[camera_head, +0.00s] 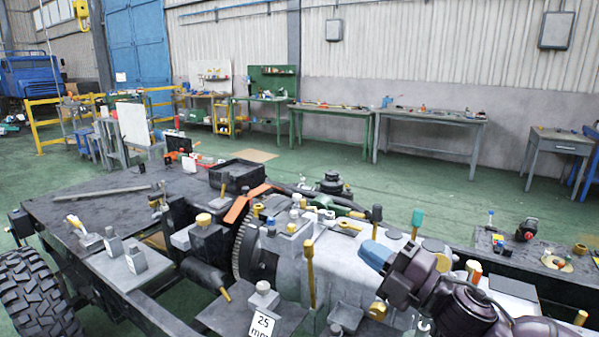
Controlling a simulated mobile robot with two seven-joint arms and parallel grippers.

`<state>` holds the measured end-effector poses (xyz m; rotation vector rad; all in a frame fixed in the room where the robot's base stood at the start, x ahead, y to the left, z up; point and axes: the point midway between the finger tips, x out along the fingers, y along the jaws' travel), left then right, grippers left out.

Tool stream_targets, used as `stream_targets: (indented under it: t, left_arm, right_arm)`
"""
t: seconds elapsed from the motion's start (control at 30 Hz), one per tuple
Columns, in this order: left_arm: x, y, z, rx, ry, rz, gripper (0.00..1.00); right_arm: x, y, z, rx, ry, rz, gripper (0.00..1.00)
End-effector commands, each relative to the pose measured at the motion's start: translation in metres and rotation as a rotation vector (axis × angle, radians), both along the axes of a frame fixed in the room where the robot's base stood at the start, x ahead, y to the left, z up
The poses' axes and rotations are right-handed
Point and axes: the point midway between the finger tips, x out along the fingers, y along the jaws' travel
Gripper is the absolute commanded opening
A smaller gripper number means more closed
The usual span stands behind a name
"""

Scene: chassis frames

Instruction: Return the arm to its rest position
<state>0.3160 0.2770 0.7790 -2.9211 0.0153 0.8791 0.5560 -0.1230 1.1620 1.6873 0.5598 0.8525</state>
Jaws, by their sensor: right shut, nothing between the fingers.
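My right arm comes in from the lower right as dark purple, rounded links over the chassis. My right gripper (384,297) is at the end of these links, low over the right part of the chassis frame (120,190). It is shut with nothing in it. Its fingertips are small and hard to make out among the parts behind them. My left arm and gripper are not in view.
The chassis carries a toothed grey housing (246,250), a black tray (236,175), an upright yellow-handled tool (309,270) and several blocks near my arm. A tyre (35,295) stands at the left. Green floor (400,180) is free behind, before the workbenches (430,115).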

Motion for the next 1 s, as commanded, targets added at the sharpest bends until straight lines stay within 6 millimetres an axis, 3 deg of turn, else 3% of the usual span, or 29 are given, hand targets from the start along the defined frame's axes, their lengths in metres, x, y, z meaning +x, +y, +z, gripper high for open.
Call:
stream_targets:
  t: [0.23, 0.47, 0.67, 0.8, 1.0]
  left_arm:
    - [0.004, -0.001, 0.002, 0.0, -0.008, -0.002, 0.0]
    - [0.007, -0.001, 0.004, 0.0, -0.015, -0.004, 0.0]
    - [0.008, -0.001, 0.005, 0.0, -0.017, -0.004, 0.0]
    - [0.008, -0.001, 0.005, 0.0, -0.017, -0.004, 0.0]
    - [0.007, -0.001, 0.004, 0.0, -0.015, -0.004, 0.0]
  right_arm:
    - [0.007, -0.052, -0.093, 0.359, 0.454, -0.256, 0.0]
    - [-0.026, -0.095, -0.192, 0.621, 0.796, -0.46, 0.0]
    - [-0.082, -0.124, -0.269, 0.81, 1.003, -0.611, 0.0]
    - [-0.131, -0.141, -0.315, 0.908, 1.097, -0.725, 0.0]
    - [-0.199, -0.151, -0.361, 0.983, 1.195, -0.858, 0.0]
